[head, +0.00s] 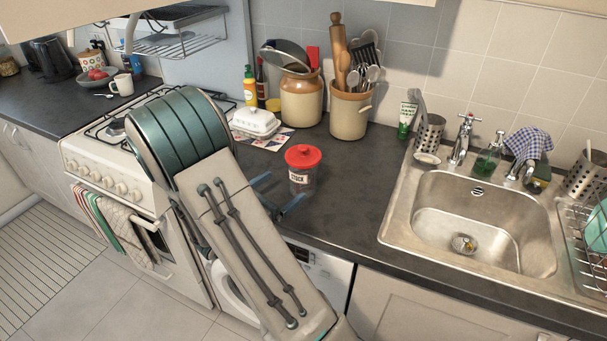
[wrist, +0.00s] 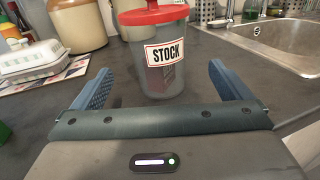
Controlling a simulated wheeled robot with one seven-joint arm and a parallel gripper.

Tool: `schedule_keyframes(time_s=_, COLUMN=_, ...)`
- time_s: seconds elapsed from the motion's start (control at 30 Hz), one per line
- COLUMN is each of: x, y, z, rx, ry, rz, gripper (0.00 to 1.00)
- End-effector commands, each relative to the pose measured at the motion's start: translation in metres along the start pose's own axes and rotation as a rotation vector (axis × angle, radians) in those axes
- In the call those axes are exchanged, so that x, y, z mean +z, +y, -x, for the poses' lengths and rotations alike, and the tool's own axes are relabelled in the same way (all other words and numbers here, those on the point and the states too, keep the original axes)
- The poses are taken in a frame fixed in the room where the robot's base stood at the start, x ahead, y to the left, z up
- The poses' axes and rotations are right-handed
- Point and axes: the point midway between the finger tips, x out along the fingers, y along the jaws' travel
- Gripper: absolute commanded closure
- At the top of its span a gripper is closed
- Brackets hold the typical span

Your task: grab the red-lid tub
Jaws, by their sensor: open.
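The red-lid tub (head: 302,172) is a clear grey tub with a red lid and a white "STOCK" label. It stands upright on the dark counter, left of the sink. In the wrist view the tub (wrist: 162,75) is upright just ahead, roughly centred between my fingers. My gripper (head: 277,195) is low over the counter in front of the tub, partly hidden by my arm. In the wrist view my gripper (wrist: 160,85) has its two blue fingers spread wide, with nothing held. I cannot tell whether the fingertips reach past the tub's near side.
A white butter dish (head: 256,122) sits behind and left of the tub. Two tan crocks stand behind it, one holding utensils (head: 350,112). The metal sink (head: 475,220) is to the right, the cooker (head: 125,170) to the left. Counter between tub and sink is clear.

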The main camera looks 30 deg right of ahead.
Motion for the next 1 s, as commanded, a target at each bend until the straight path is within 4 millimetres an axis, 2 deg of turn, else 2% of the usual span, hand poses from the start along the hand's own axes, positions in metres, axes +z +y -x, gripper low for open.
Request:
schedule_keyframes(time_s=0.1, x=0.001, y=0.000, z=-0.019, rx=-0.003, ry=0.000, rz=0.001, gripper=0.03)
schedule_keyframes(time_s=0.33, x=0.002, y=0.000, z=-0.035, rx=-0.002, ry=0.002, rz=-0.001, gripper=0.03)
schedule_keyframes(time_s=0.6, x=0.003, y=0.002, z=-0.074, rx=-0.004, ry=0.001, rz=0.000, gripper=0.03)
schedule_keyframes(time_s=0.93, x=0.002, y=0.003, z=-0.081, rx=0.000, ry=0.001, rz=-0.001, gripper=0.03)
schedule_keyframes(time_s=1.0, x=0.002, y=0.003, z=-0.080, rx=0.000, ry=0.001, rz=-0.001, gripper=0.22)
